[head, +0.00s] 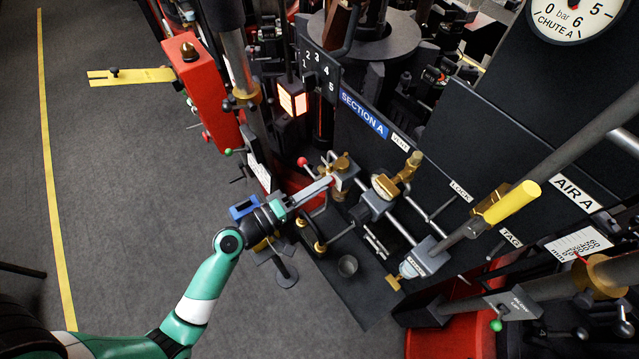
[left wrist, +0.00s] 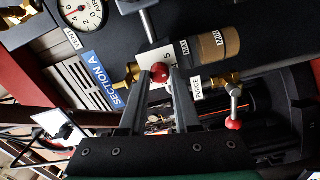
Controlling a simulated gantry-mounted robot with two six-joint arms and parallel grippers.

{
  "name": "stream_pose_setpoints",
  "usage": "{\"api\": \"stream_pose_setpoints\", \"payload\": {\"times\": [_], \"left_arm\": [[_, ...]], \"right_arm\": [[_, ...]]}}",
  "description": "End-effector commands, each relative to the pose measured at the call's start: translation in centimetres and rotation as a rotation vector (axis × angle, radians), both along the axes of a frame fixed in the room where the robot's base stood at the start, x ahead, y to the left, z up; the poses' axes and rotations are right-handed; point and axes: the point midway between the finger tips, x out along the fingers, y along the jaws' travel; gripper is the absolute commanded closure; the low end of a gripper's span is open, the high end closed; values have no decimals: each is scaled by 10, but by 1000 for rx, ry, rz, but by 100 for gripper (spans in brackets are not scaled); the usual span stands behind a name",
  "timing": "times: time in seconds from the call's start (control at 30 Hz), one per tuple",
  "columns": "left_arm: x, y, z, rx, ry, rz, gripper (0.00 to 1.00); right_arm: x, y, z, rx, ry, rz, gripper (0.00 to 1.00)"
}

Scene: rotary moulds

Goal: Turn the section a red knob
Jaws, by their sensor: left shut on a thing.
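The SECTION A panel carries a blue label (head: 363,113), which also shows in the left wrist view (left wrist: 93,79). My left gripper (head: 328,183) reaches in from the left to a valve block below that label. In the left wrist view a round red knob (left wrist: 160,72) sits between the fingertips, and the gripper is shut on it. In the head view the fingers mostly hide this knob. A second red knob (left wrist: 233,124) ends a lever beside the PURGE label (left wrist: 197,88), apart from the gripper. My right gripper is in neither view.
Brass valves (head: 385,185) and pipes stand just right of my gripper. A red post (head: 205,90) and a lit lamp (head: 293,100) stand behind it. A small grey cup (head: 347,265) sits below. The floor at left is open.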

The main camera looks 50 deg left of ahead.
Motion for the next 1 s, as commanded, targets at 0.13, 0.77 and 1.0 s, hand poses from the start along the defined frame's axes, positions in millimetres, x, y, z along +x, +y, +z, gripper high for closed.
{"api": "stream_pose_setpoints", "payload": {"times": [0.13,0.77,1.0], "left_arm": [[0,0,1,-17,0,1,100],[0,0,0,-19,1,0,39],[0,0,0,-18,2,0,39]], "right_arm": [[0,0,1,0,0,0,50],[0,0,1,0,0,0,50],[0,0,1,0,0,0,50]]}}
